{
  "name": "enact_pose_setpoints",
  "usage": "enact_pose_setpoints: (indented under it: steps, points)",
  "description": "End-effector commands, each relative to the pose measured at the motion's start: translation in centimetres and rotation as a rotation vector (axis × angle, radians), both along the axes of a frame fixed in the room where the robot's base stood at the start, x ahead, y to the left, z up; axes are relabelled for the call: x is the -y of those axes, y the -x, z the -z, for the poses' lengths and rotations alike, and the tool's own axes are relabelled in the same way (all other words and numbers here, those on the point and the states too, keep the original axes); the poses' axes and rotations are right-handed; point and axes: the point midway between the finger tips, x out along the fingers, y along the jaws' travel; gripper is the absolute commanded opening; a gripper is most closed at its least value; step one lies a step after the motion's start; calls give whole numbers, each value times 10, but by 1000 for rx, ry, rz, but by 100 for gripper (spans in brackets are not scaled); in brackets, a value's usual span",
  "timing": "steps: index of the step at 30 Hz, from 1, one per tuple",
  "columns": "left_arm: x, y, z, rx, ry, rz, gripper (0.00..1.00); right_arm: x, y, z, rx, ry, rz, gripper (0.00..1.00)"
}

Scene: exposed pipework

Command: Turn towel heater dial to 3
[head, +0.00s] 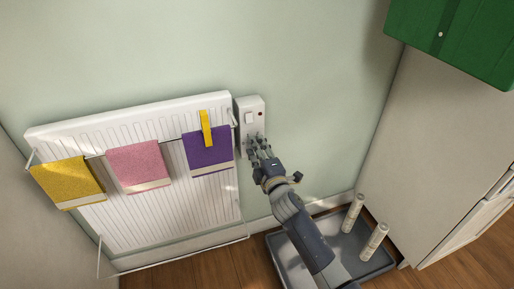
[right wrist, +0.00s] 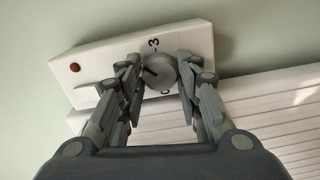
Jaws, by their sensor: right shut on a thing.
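The white heater control box (head: 257,114) is on the wall at the right end of the towel radiator. In the right wrist view, the box (right wrist: 196,40) carries a round grey dial (right wrist: 158,71) with a dark pointer mark. A printed "3" is just above the dial, and another mark, partly hidden, is below it. The pointer appears to be towards the upper left, off the "3". My right gripper (head: 258,147) is at the box's lower part; in the right wrist view my right gripper (right wrist: 159,75) has its fingers shut on the dial's sides. My left gripper is out of view.
The white radiator (head: 165,215) holds yellow, pink and purple towels, with a yellow strip (head: 206,128) over the purple one. A grey tray (head: 345,268) with two pale cylinders (head: 354,213) lies on the floor. A green cabinet (head: 455,35) hangs at upper right.

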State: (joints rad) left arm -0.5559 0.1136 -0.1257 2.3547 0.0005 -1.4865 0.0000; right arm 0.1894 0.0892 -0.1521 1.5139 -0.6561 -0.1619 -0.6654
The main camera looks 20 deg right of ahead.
Motion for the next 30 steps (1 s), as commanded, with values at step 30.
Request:
enact_pose_setpoints:
  steps: [30]
  points:
    - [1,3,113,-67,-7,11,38,0,0,1,-28,-742,2,8]
